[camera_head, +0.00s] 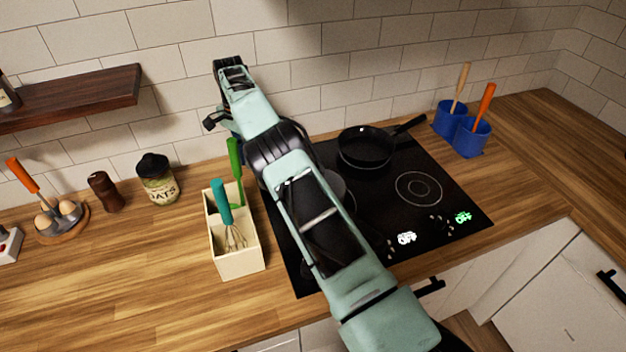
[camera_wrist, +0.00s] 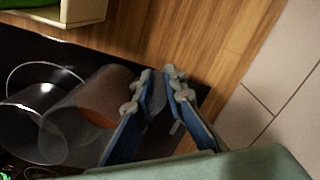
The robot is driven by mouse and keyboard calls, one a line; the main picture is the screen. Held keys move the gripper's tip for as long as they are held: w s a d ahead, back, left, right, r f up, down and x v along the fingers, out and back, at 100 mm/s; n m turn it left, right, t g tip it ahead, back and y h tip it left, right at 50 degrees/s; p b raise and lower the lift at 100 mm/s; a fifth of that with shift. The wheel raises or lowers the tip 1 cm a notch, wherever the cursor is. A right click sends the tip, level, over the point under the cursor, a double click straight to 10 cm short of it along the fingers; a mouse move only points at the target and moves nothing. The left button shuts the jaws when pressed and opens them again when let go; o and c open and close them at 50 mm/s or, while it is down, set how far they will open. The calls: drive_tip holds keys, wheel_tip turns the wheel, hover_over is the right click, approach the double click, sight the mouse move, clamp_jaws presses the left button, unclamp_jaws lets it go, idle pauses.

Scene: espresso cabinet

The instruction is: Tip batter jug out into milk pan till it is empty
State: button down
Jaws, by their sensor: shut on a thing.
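The batter jug (camera_wrist: 78,108) is a see-through vessel in the wrist view. It lies tilted, with a reddish-brown mass showing at the end near my fingers. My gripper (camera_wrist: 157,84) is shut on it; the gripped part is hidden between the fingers. The jug's other end overlaps the milk pan (camera_wrist: 22,128), a glassy round pot at the left on the dark hob. I cannot tell whether batter is flowing. In the head view the pan (camera_head: 338,186) shows only partly behind my arm, and the jug is hidden there.
A black frying pan (camera_head: 366,148) stands on the back of the hob (camera_head: 455,200). A cream utensil box (camera_head: 238,255) with a whisk stands left of the hob. Blue utensil pots (camera_head: 470,138) stand at the right. The front left worktop (camera_head: 110,280) is clear.

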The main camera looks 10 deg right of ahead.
drive_tip(key=shift+a, duration=0.2)
drive_tip(key=shift+r, duration=0.35)
drive_tip(key=shift+s+d+r+t+y, duration=0.2)
drive_tip(key=shift+s+r+t+y, duration=0.1)
drive_tip(key=shift+s+r+y, duration=0.1)
drive_tip(key=s+d+r+t+y, duration=0.4)
drive_tip(key=d+r+t+y, duration=0.1)
drive_tip(key=r, duration=0.6)
drive_tip(key=d+y, duration=0.1)
drive_tip(key=y, duration=0.1)
drive_tip(key=shift+d+r+y+b, duration=0.2)
drive_tip(key=shift+d+y+b, duration=0.1)
drive_tip(key=shift+b, duration=0.05)
idle(0.5)
drive_tip(key=shift+s+d+r+t+y+b, duration=0.3)
drive_tip(key=shift+d+r+t+y+b, duration=0.25)
drive_tip(key=shift+b, duration=0.5)
drive_tip(key=shift+s+d+r+t+y+b, duration=0.25)
drive_tip(key=shift+r+y+b, duration=0.2)
drive_tip(key=shift+r+b, duration=0.4)
